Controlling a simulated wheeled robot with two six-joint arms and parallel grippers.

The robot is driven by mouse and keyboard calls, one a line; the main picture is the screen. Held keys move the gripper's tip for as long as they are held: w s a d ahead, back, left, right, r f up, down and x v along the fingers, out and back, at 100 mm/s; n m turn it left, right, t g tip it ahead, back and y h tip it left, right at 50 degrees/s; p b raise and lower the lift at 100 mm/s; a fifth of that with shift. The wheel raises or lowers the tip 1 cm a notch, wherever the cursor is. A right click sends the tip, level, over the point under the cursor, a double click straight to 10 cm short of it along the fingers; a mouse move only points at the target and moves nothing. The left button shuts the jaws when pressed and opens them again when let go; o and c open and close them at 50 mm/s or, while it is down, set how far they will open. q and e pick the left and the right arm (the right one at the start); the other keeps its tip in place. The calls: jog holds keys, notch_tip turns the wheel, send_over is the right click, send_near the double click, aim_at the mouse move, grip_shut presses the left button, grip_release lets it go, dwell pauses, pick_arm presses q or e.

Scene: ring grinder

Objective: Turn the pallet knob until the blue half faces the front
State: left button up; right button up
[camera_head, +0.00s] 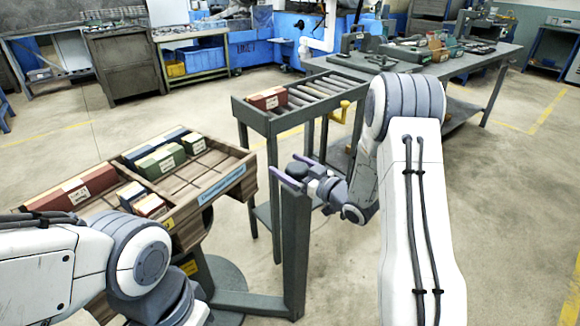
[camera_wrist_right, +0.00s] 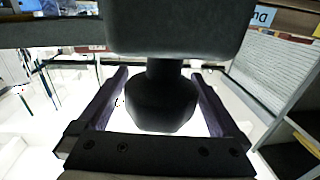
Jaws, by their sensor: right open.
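The pallet (camera_head: 215,207) is a wooden tray with compartments at the left in the head view. A blue label (camera_head: 222,185) is on its right-hand side and a yellow label (camera_head: 168,224) is near its front corner. A dark knob (camera_wrist_right: 160,103) on a short stem shows in the right wrist view, between the two fingers of my right gripper (camera_wrist_right: 160,73). The fingers are open, with gaps visible beside the knob. My left gripper is out of view.
Red, green and blue boxes lie in the pallet, including a green box (camera_head: 160,162). A roller stand (camera_head: 275,122) with a red box (camera_head: 267,98) stands behind my right gripper. A workbench (camera_head: 465,67) is behind it. Open floor lies at the right.

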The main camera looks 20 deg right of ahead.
aim_at(306, 175)
jog(key=c, duration=1.3)
jog(key=shift+o, duration=0.2)
jog(key=o, duration=1.3)
jog(key=shift+c, duration=0.2)
jog(key=v, duration=1)
jog(key=shift+s, duration=0.25)
